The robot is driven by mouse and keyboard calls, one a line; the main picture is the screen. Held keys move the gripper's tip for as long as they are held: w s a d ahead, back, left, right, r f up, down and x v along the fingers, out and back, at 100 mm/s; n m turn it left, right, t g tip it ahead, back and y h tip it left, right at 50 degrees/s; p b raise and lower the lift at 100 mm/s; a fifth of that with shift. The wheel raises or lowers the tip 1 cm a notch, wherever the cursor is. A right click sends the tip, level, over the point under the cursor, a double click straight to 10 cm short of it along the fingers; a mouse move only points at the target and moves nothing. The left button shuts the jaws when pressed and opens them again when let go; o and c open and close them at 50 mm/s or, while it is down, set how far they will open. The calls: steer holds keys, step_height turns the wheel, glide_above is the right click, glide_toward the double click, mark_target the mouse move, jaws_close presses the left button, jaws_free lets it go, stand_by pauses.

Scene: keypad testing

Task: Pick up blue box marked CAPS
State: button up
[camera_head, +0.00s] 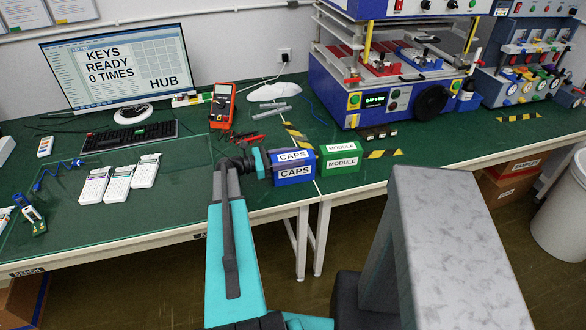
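The blue box marked CAPS (293,175) stands near the front edge of the green bench, with white labels on its top and front. The green box marked MODULE (341,160) stands just to its right. My arm reaches up from the bottom of the view, and my gripper (268,165) is at the left side of the blue box. The fingers are small, dark and partly hidden by the wrist. I cannot tell whether they touch the box or how far apart they are.
White keypads (119,185) lie on the bench to the left. A red multimeter (222,106) and cables lie behind my gripper. A large blue test machine (395,95) stands behind the boxes to the right. Small dark blocks (378,136) lie in front of it.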

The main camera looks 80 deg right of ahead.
steer(key=c, duration=0.5)
steer(key=shift+r, duration=0.15)
steer(key=shift+r+b, duration=1.1)
steer(key=shift+r, duration=3.8)
